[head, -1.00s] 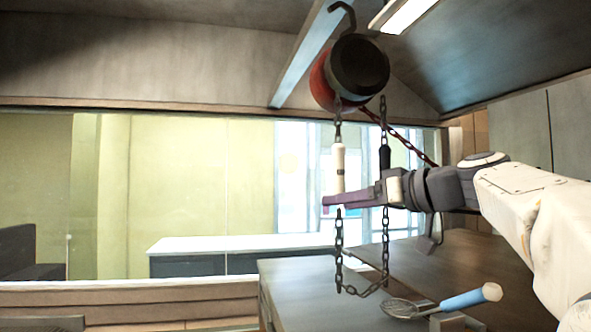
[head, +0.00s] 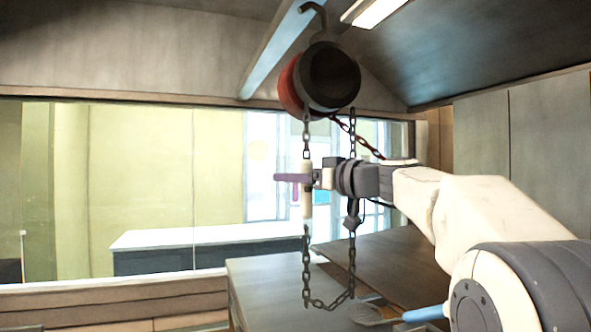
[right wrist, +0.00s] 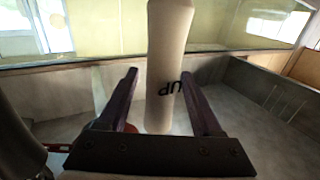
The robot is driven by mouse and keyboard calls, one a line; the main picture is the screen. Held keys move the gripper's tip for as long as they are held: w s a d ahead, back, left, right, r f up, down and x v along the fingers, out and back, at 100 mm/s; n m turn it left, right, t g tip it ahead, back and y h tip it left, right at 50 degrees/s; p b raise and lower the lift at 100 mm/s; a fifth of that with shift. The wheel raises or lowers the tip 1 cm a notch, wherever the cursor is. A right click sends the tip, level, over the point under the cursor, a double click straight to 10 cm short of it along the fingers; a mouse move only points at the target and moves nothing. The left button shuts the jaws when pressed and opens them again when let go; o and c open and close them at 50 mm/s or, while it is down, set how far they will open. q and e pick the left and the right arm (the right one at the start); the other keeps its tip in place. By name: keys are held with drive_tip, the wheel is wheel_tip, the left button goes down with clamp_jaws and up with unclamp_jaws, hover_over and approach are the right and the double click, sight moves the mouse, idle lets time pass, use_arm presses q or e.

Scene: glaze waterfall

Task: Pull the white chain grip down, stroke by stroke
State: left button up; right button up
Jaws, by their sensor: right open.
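The white chain grip (head: 307,208) hangs upright on a chain below the red and black hoist (head: 331,76). My right gripper (head: 292,178) is level with the grip, its purple fingers crossing it. In the right wrist view the white grip (right wrist: 166,60) stands between the two open fingers (right wrist: 160,102), with a visible gap on both sides. Dark lettering, upside down, shows on it. The second chain (head: 352,124) runs down behind my right wrist, which hides part of it. My left gripper is not in view.
The chain loop (head: 328,305) hangs below, in front of a dark counter (head: 265,282). A long window ledge (head: 120,290) runs along the left. The space left of the grip is clear.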

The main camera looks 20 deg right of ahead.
clamp_jaws()
idle(1.5)
